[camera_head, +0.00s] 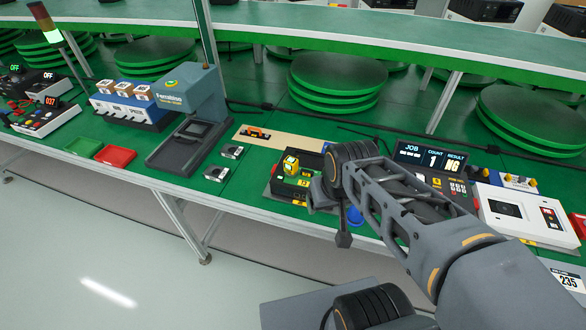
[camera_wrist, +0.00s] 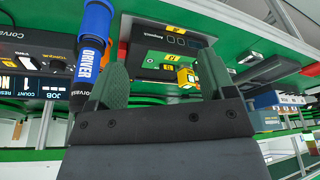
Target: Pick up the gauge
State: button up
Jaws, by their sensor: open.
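I cannot tell for sure which thing is the gauge. A small yellow block-shaped device (camera_head: 291,163) with a pale face stands on a dark fixture tray (camera_head: 282,187) with green and yellow parts. The yellow device also shows in the wrist view (camera_wrist: 187,77), close beside the right finger. An orange and black tool (camera_head: 256,133) lies on a tan board (camera_head: 295,142) behind the tray.
A blue cylinder marked DRIVER (camera_wrist: 93,45) stands close to the left finger. A display panel (camera_head: 432,157) and a white device (camera_head: 515,212) are to the right.

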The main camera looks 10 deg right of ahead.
aim_at(291, 163)
jog(key=u, duration=0.05)
jog(key=k, duration=0.5)
jog(key=u, duration=1.8)
jog(key=i, duration=1.25)
jog(key=z, duration=2)
